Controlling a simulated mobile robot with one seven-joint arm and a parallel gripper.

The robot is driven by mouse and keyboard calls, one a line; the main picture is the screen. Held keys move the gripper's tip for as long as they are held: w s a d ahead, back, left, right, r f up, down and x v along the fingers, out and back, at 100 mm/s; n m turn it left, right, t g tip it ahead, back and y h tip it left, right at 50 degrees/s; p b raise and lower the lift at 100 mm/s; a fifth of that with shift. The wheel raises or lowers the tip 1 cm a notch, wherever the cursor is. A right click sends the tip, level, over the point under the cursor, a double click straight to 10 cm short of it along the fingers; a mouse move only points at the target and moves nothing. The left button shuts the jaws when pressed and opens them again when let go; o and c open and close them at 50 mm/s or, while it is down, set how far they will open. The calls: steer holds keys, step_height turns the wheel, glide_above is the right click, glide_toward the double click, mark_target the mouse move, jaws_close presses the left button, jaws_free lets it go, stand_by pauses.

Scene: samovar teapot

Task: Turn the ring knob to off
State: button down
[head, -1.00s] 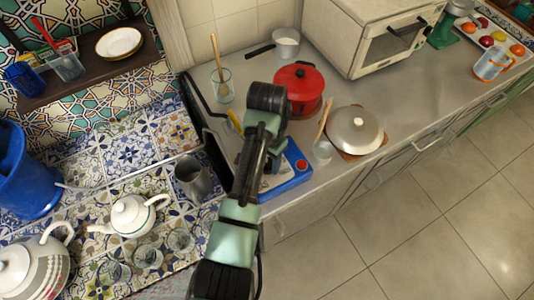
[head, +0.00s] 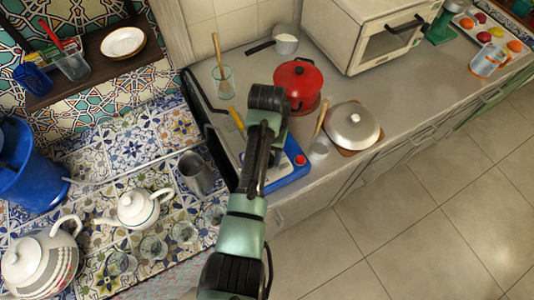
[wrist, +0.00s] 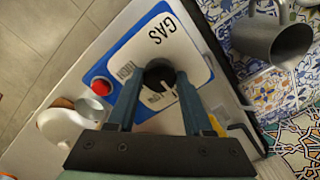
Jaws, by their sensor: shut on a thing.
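The ring knob (wrist: 158,68) is a dark round knob on a white and blue panel (wrist: 140,48) lettered GAS. It shows in the middle of the wrist view, between the two fingers of my gripper (wrist: 157,80). My gripper is shut on it, one finger on each side. A pale mark shows near the knob, but I cannot read its setting. In the head view, my arm hides the knob and the fingertips; the panel's blue edge (head: 291,172) shows to the right of the arm.
A red button (wrist: 101,86) sits on the panel near the left finger. A grey metal jug (head: 195,174) stands left of the panel.

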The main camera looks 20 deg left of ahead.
steer(key=shift+c, duration=1.5)
jaws_free()
steer(key=shift+r, duration=0.1)
step_height(320, 180, up, 13)
steer(key=p, duration=0.2)
